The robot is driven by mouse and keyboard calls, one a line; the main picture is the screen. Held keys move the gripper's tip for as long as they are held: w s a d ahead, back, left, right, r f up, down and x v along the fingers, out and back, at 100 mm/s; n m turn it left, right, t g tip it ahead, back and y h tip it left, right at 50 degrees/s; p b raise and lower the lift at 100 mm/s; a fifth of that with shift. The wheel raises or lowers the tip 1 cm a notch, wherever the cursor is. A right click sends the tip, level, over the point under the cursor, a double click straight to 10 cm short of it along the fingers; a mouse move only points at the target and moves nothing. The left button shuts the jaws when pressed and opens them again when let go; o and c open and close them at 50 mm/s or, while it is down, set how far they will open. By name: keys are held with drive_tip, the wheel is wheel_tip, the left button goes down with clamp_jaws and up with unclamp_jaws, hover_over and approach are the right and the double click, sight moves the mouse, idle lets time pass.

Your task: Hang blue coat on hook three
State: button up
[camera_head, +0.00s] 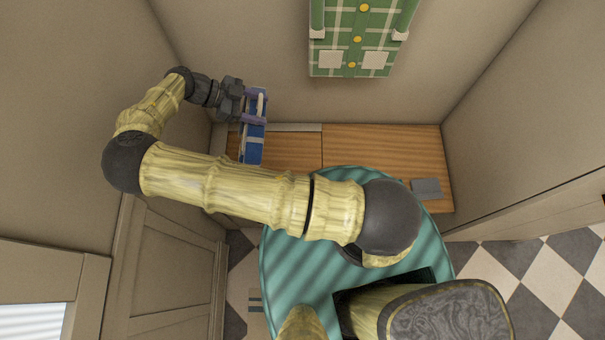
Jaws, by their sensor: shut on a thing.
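The blue coat (252,146) is in the head view, left of centre, seen from above as a narrow blue shape with a pale strip along its upper part. My gripper (255,108) is shut on the coat near its top, and the coat hangs below it. The coat is in front of the back wall, over the left end of the wooden bench. Its lower end is partly hidden by my arm. No numbered hooks can be made out.
A green plaid coat (352,44) with yellow buttons hangs on the back wall to the right. A wooden bench (384,146) runs along that wall, with a small grey item (426,189) at its right. A left side wall (75,75) is close to my arm.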

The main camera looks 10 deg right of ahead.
drive_tip(key=shift+h, duration=0.4)
drive_tip(key=shift+w+a+r+b, duration=0.2)
drive_tip(key=shift+a+b, duration=0.2)
drive_tip(key=shift+a, duration=0.25)
drive_tip(key=shift+w+a+r+b, duration=0.15)
drive_tip(key=shift+a+b, duration=0.2)
drive_tip(key=shift+a, duration=0.35)
drive_tip(key=shift+w+a+r+b, duration=0.2)
drive_tip(key=shift+a+b, duration=0.2)
drive_tip(key=shift+a, duration=0.25)
drive_tip(key=shift+a+r, duration=0.2)
drive_tip(key=shift+w, duration=0.1)
